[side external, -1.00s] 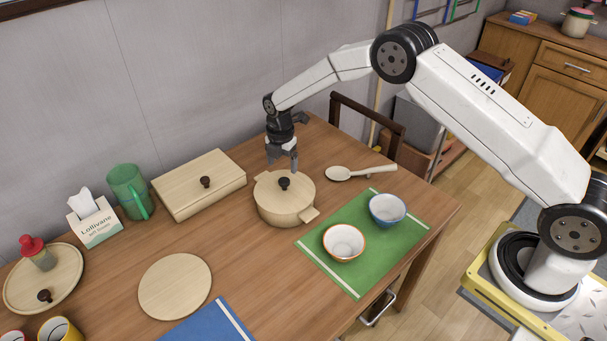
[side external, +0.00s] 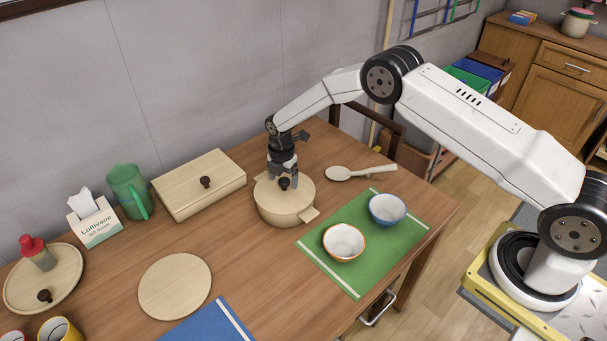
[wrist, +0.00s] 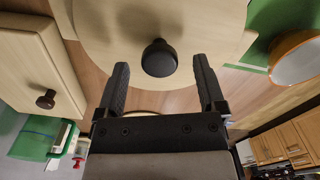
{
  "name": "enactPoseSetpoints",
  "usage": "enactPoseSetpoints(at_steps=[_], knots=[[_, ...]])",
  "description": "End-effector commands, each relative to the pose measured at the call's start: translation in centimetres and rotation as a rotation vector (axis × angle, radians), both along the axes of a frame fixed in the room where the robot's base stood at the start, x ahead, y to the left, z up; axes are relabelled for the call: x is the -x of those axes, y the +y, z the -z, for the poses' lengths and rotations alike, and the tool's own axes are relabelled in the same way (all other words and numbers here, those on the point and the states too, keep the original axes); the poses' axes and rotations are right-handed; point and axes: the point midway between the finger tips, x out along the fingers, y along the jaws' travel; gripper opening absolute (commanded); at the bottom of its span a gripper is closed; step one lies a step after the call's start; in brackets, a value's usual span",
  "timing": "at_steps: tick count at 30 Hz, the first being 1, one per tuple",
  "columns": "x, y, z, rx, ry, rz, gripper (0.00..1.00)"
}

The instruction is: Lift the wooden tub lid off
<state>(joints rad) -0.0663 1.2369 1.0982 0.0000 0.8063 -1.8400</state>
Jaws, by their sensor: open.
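The round pale wooden tub (side external: 284,213) stands on the table with its lid (side external: 303,187) on top. The lid has a dark round knob (side external: 284,184), which also shows in the wrist view (wrist: 159,57). My gripper (side external: 284,181) points down over the lid, close at the knob. In the wrist view my gripper (wrist: 162,62) is open and empty, with one finger on each side of the knob and a gap on both sides. I cannot tell exactly how far down the knob the fingertips reach.
A rectangular wooden box (side external: 190,190) with its own dark knob is left of the tub. A wooden spoon (side external: 340,173) lies to the right. A green mat (side external: 350,278) holds a blue bowl (side external: 388,209) and an orange-rimmed bowl (side external: 344,243). A round board (side external: 175,287) lies front left.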

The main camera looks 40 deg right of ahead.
Motion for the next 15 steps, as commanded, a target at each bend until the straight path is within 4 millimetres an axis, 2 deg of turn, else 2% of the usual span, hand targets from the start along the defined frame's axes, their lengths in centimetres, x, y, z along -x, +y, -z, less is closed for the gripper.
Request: enactPoseSetpoints(at_steps=[6,15], knots=[[0.0,0.0,1.8,0.0,0.0,0.0,0.89],[0.0,0.0,2.1,0.0,0.0,0.0,0.89]])
